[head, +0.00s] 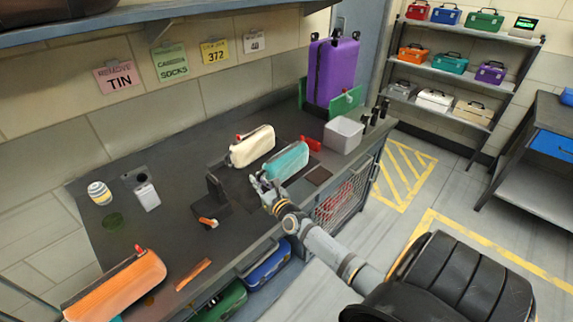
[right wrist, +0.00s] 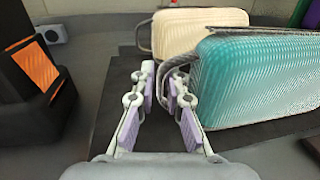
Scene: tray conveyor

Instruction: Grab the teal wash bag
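The teal wash bag (head: 287,160) lies on the dark worktop, just in front of a cream bag (head: 252,146). In the right wrist view the teal bag (right wrist: 262,82) fills the right side, with its dark end handle (right wrist: 178,64) pointing toward my fingers. My right gripper (head: 262,184) is at the bag's left end. In the right wrist view my right gripper (right wrist: 162,84) has its fingers apart with a gap between them. The right finger overlaps the handle in the picture; whether it touches or passes through it I cannot tell. My left gripper is out of view.
A black stand with an orange part (head: 208,222) is left of the gripper. A grey bin (head: 343,134), a red item (head: 311,144) and a purple suitcase (head: 332,72) stand to the right. An orange bag (head: 115,286) lies at the near left. The worktop between is mostly clear.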

